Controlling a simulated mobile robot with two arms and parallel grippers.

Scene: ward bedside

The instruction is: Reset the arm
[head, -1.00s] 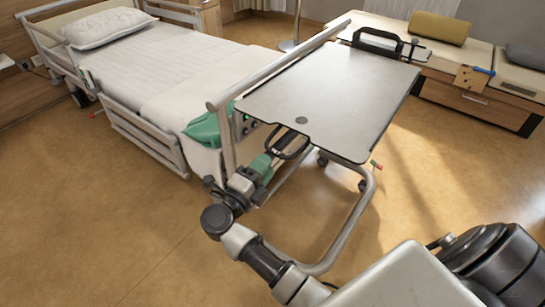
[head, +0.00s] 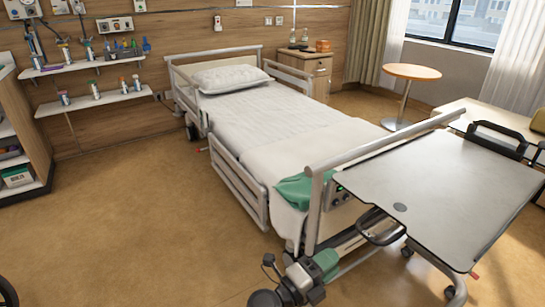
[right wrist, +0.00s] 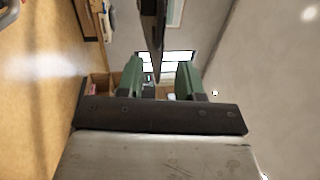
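My right gripper (head: 328,260), with green fingers, is low in the head view, left of the near black handle (head: 381,230) of the overbed table (head: 455,185). A gap shows between gripper and handle. In the right wrist view the two green fingers (right wrist: 158,75) stand apart, so it is open. A dark bar (right wrist: 152,35) shows between and beyond them; I see no grip on it. My right arm comes up from the bottom edge. My left gripper is not in view.
The bed (head: 265,115) with a pillow (head: 231,78) stands behind, with a green cloth (head: 293,192) at its foot end. Wall shelves (head: 95,103) hold bottles at left. A round table (head: 410,72) stands at the back. The floor (head: 140,220) at left is clear.

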